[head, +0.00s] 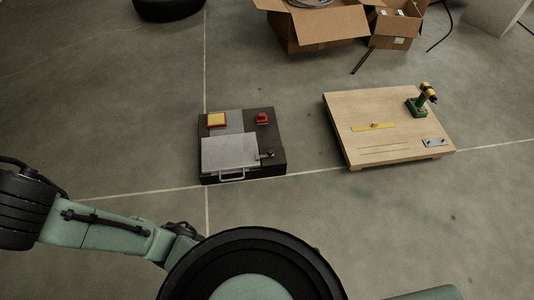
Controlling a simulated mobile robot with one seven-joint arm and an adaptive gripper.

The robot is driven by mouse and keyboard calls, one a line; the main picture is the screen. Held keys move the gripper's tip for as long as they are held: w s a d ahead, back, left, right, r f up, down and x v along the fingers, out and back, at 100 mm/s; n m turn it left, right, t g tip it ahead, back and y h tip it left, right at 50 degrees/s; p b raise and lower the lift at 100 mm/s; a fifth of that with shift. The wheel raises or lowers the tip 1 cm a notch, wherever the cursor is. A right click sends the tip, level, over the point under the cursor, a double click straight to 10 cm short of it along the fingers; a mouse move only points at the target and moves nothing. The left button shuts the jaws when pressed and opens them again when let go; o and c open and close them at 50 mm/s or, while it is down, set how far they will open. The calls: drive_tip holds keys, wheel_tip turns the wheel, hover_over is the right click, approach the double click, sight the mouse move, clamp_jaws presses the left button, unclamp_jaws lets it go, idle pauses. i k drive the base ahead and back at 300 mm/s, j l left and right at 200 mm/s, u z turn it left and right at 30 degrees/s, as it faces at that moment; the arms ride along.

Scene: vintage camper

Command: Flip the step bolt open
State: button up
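A low dark box (278,140) stands on the floor near the middle of the head view. A light grey metal lid (229,152) with a bar handle (232,175) covers its front left part. A small dark latch (265,155), which looks like the step bolt, sits at the lid's right edge. It is too small to tell its position. My arm reaches in from the left. The dark end part that looks like my gripper (183,231) is in front of the box, apart from it, and partly hidden behind my large black round joint. Its fingers cannot be made out.
A yellow pad (217,119) and a red button (262,118) sit at the box's rear. Cardboard boxes (312,28) and a tyre (169,8) lie behind. The floor around the box is clear.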

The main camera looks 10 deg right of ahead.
sight(269, 152)
drive_tip(key=i+j, duration=0.15)
drive_tip(key=i, duration=0.3)
drive_tip(key=i+j, duration=0.15)
drive_tip(key=i, duration=0.3)
drive_tip(key=i+j, duration=0.15)
drive_tip(key=i, duration=0.3)
drive_tip(key=l+z, duration=0.05)
